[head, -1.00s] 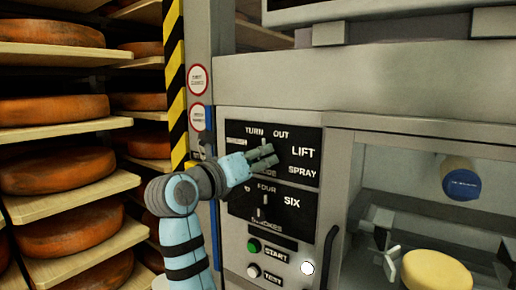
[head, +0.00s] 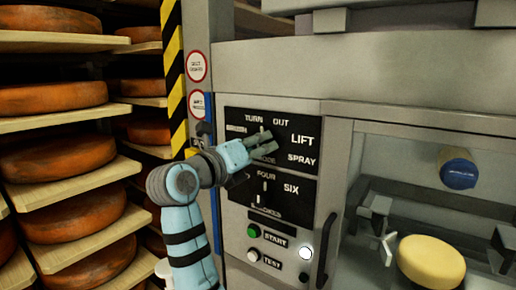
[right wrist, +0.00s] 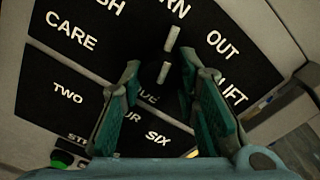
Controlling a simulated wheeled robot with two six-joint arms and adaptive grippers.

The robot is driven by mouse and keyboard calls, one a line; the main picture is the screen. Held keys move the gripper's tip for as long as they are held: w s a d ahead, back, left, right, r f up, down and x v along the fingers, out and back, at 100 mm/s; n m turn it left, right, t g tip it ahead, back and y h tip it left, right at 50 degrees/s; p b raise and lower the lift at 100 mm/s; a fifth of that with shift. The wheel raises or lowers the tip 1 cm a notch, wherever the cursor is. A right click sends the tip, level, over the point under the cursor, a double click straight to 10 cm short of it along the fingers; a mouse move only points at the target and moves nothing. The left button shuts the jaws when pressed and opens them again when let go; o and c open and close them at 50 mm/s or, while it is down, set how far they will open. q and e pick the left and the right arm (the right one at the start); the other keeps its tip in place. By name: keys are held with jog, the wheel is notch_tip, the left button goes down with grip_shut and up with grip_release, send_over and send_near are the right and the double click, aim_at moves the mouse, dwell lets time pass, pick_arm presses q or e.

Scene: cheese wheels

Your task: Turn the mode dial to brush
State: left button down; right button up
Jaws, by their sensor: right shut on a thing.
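The mode dial (right wrist: 163,72) is on the upper black panel, with words such as TURN, OUT, LIFT and SPRAY around it. In the right wrist view it lies between my fingers, and its light marks point up, roughly toward TURN. My right gripper (head: 265,138) reaches the dial from the left and is shut on it; it also shows in the right wrist view (right wrist: 160,68). Fingers and wrist cover much of the dial and the left labels in the head view. A label ending in SH is cut off at the top of the wrist view. My left gripper is out of view.
Below is a strokes panel (head: 290,204) with its own pointer, then a green start button (head: 253,230), a test button (head: 253,254) and a lit white lamp (head: 306,253). A black handle (head: 328,245) sticks out at right. Cheese shelves (head: 70,125) stand at left.

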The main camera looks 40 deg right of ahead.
aim_at(269, 98)
dwell(0.4)
jog(key=o, duration=1.1)
jog(key=shift+c, duration=0.2)
jog(key=shift+o, duration=0.5)
jog(key=shift+w, duration=0.3)
jog(key=r, duration=0.7)
jog(key=s+r, duration=0.1)
jog(key=r, duration=0.2)
jog(key=shift+r, duration=0.15)
jog(key=shift+w, duration=0.1)
